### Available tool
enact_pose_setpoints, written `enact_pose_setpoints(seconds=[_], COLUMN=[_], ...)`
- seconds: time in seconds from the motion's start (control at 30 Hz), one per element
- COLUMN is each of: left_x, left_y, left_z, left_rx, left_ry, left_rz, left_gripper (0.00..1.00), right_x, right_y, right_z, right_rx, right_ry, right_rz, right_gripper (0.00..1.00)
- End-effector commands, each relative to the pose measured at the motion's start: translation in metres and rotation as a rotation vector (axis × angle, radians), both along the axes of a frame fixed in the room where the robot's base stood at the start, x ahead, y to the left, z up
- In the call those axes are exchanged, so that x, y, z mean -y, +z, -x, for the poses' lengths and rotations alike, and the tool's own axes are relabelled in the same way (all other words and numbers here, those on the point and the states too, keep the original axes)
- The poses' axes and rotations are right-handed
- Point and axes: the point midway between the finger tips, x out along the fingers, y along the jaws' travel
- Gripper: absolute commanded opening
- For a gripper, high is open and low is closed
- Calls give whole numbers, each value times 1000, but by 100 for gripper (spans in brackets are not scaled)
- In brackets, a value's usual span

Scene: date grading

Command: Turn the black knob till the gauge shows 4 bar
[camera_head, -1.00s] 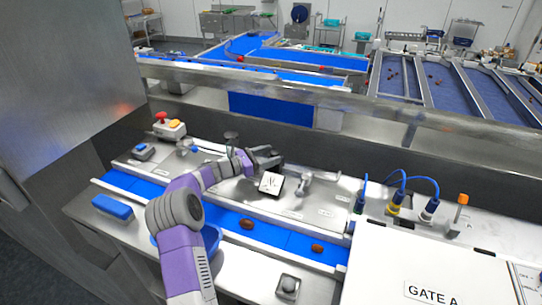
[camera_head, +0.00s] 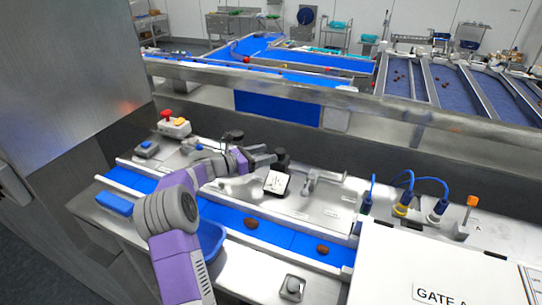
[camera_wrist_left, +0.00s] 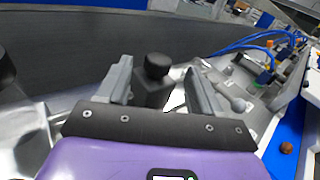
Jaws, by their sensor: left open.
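The black knob (camera_head: 281,156) stands upright above the white-faced gauge (camera_head: 276,182) on the steel panel behind the blue belt. The gauge's needle is too small to read. My left gripper (camera_head: 262,158) is open, just left of the knob at about its height. In the left wrist view the knob (camera_wrist_left: 156,68) shows between the two open fingers (camera_wrist_left: 160,85), with space on both sides; I cannot tell how far it reaches between them. Only a white sliver of the gauge (camera_wrist_left: 176,101) shows there. My right gripper is not in view.
A grey lever-like fitting (camera_head: 312,182) stands right of the gauge. Blue cables (camera_head: 404,184) rise farther right, near the white GATE A box (camera_head: 440,270). A red-button box (camera_head: 173,125) is at the back left. Dates (camera_head: 252,223) lie on the blue belt.

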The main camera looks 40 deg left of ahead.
Motion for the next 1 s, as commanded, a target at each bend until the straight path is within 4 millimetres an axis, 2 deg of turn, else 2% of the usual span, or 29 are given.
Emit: enact_pose_setpoints(seconds=[0.03, 0.1, 0.17, 0.4, 0.73, 0.87, 1.0], left_x=[10, 19, 27, 45, 44, 42, 39], left_y=[13, 27, 32, 25, 26, 23, 14], left_z=[-8, -16, -19, -10, 16, 11, -5], left_rx=[-28, -82, -130, -269, -327, -331, -333], left_ry=[30, 99, 158, 344, 525, 536, 535], left_rz=[19, 58, 74, -26, -94, -98, -98], left_gripper=[66, 66, 66, 66, 66, 66, 66], right_x=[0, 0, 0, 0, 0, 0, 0], right_y=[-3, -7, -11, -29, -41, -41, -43], right_z=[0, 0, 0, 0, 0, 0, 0], right_rx=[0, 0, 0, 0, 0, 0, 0], right_ry=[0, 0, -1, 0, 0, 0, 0], right_rz=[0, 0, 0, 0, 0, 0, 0], right_gripper=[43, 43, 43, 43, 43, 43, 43])
